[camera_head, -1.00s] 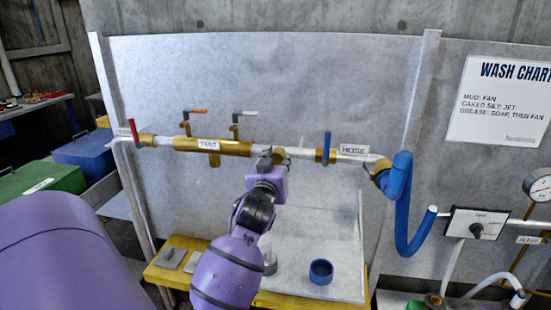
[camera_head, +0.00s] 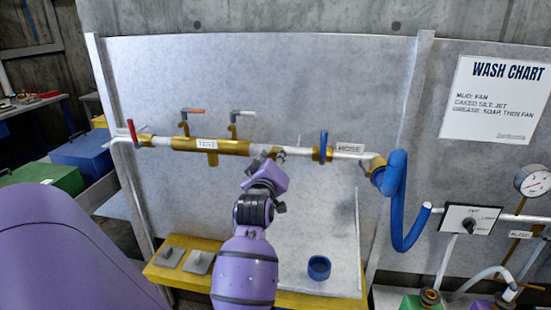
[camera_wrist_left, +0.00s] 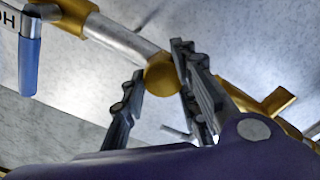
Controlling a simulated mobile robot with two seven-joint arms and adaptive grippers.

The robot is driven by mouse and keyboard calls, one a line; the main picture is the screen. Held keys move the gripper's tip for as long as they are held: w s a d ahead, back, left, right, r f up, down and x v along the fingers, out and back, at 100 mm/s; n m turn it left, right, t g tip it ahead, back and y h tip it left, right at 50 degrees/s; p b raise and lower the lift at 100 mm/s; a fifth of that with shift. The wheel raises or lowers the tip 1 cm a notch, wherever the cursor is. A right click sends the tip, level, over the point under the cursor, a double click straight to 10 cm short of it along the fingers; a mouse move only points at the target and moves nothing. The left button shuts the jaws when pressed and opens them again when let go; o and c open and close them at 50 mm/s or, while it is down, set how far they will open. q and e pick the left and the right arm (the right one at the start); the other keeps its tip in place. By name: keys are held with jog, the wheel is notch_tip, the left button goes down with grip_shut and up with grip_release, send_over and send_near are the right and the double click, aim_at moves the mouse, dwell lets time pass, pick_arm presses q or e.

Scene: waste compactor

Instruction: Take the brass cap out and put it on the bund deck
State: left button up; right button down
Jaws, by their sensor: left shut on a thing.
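The brass cap (camera_wrist_left: 163,75) is a rounded brass piece between the two fingers of my left gripper (camera_wrist_left: 160,70) in the left wrist view, with the silver pipe right behind it. In the head view my left gripper (camera_head: 268,160) is up at the pipe, right of the TEST label, shut on the cap (camera_head: 281,154). I cannot tell whether the cap is clear of the pipe. The bund deck (camera_head: 310,299) seems to be the yellow ledge below, partly hidden by my arm. My right gripper is not in view.
A blue cup (camera_head: 319,267) stands on a pale sheet at the ledge's right. A blue-handled valve (camera_head: 323,146) and a blue hose (camera_head: 396,200) are right of my gripper. The sheet around the cup is mostly clear.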

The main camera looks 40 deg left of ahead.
pick_arm(q)
jog(key=o, duration=0.9)
jog(key=shift+s+a+r, duration=0.15)
jog(key=shift+a+r, duration=0.05)
jog(key=shift+r, duration=0.55)
jog(key=o, duration=0.4)
jog(key=shift+f, duration=0.15)
jog(key=shift+c, duration=0.2)
jog(key=shift+d+f, duration=0.15)
jog(key=shift+f, duration=0.2)
jog(key=shift+c, duration=0.4)
